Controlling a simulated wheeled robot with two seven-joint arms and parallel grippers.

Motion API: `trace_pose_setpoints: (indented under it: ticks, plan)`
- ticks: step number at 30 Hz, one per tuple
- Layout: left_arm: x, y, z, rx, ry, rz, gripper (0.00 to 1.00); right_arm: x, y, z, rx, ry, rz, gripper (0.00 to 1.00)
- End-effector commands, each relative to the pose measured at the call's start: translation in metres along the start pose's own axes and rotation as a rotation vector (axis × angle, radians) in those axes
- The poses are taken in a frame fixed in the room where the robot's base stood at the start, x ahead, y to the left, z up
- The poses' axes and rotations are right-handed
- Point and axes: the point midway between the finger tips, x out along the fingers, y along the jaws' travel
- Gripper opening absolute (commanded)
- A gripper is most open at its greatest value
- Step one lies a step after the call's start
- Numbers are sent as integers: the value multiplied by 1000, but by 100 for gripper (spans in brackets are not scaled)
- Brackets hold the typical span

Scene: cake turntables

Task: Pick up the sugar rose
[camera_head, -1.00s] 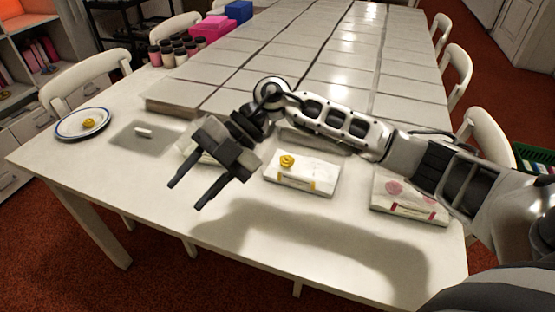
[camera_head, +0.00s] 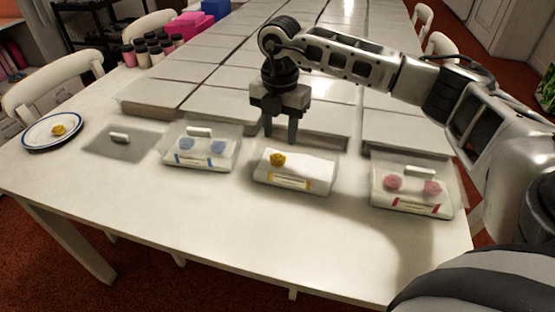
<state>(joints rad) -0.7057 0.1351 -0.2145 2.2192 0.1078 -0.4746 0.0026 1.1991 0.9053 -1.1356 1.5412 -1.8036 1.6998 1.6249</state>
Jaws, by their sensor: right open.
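A yellow sugar rose (camera_head: 278,159) sits at the left of the middle white box (camera_head: 310,181), which has a yellow-trimmed label and only this one rose. Another yellow rose (camera_head: 59,130) lies on a blue-rimmed white plate (camera_head: 38,142) at the table's far left. My right gripper (camera_head: 280,139) is open, pointing down, just above and behind the middle box's rose. It appears empty. My left gripper is out of view.
A grey square with a white handle (camera_head: 119,137) lies left of the blue-rose box. White handles also top the left and right boxes. Stacked flat grey boxes (camera_head: 225,78) fill the table behind. Dark-lidded jars (camera_head: 150,52) stand back left. The table's front is clear.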

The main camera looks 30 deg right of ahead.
Motion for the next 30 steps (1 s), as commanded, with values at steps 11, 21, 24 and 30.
trace_pose_setpoints:
  ticks: [11,21,24,30]
  plan:
    - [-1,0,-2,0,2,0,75,39,0,-8,-2,2,-3,41]
    - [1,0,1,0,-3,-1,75,62,1,-8,-2,0,1,41]
    - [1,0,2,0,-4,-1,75,62,1,-8,-2,0,1,41]
    - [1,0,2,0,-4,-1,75,62,1,-8,-2,1,2,9]
